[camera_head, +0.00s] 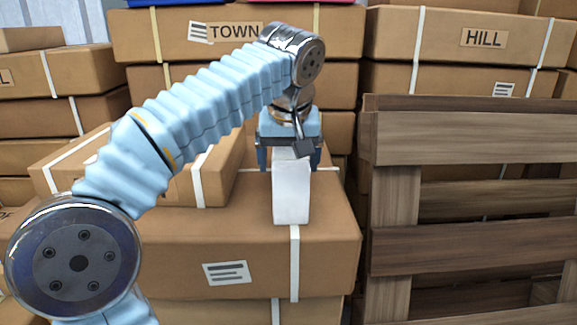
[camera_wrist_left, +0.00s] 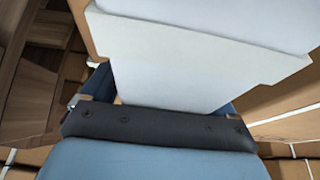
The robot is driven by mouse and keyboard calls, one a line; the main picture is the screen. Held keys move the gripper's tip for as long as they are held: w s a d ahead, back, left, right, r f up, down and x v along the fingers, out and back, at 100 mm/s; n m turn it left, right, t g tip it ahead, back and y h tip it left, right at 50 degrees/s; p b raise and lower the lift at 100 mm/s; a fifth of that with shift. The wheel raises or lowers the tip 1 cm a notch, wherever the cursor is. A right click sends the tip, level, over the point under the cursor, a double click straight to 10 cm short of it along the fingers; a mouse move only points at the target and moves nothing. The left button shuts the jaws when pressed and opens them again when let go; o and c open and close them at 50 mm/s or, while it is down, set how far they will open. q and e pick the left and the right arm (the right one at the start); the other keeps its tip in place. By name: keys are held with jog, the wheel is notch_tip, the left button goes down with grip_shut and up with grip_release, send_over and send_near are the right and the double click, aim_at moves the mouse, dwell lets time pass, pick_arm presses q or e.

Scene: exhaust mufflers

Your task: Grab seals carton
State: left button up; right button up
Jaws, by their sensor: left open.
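The seals carton (camera_head: 291,192) is a small plain white box standing upright on top of a large brown cardboard box near the middle of the head view. My left gripper (camera_head: 290,162) reaches down over its top from above. Its jaws are open, with one finger at each side of the carton. In the left wrist view the white carton (camera_wrist_left: 190,75) fills the upper middle, close beyond the dark edge of my gripper. Whether a finger touches the carton is unclear. My right gripper is not in view.
The brown box (camera_head: 180,245) under the carton has a white strap and a label. Stacked brown boxes, one marked TOWN (camera_head: 235,32) and one marked HILL (camera_head: 483,38), stand behind. A wooden slatted crate or pallet (camera_head: 470,140) stands close on the right.

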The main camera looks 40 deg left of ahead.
pick_arm(q)
jog(key=c, duration=1.1)
jog(key=shift+c, duration=0.8)
jog(key=shift+r, duration=0.15)
